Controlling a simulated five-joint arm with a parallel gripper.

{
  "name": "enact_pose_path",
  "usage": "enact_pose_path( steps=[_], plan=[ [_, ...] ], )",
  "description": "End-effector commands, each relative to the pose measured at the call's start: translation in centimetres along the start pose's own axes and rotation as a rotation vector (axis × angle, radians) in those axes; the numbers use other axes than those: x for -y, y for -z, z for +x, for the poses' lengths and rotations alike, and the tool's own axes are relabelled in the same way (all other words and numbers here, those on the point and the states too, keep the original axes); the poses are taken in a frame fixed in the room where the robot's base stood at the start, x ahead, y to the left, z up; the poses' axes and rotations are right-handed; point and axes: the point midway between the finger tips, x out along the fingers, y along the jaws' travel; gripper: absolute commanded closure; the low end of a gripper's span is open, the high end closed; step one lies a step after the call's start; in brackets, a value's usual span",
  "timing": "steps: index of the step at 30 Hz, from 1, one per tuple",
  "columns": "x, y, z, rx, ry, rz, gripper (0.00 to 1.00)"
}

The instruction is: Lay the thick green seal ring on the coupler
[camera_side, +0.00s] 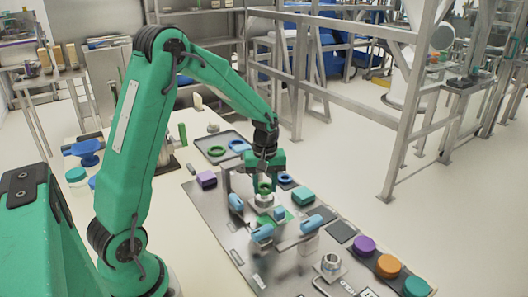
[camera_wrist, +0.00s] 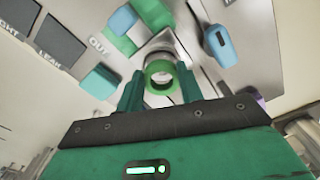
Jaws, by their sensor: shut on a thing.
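My gripper (camera_side: 265,184) points down over the middle of the grey work plate. It is shut on a thick green seal ring (camera_side: 265,188), which also shows between the two fingers in the wrist view (camera_wrist: 160,66). In the side view the ring is just above a pale round metal part (camera_side: 264,201), which looks like the coupler. Its top is partly covered by the ring and fingers, so I cannot tell whether they touch. In the wrist view pale metal shows through the ring's hole.
A dark tray (camera_side: 234,135) holds another green ring (camera_side: 217,151) and a blue ring (camera_side: 238,146). Light-blue clamps (camera_side: 311,224) stand close around the coupler.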

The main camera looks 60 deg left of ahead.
Motion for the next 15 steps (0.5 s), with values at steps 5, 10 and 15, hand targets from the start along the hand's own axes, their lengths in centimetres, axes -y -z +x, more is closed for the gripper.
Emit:
enact_pose_path(
  steps=[5,10,15],
  plan=[
    [0.00,0.00,0.01,0.000,0.000,0.000,0.85],
    [0.00,-0.01,0.14,0.000,0.000,0.000,0.85],
    [0.01,-0.01,0.44,0.000,0.000,0.000,0.85]
  ],
)
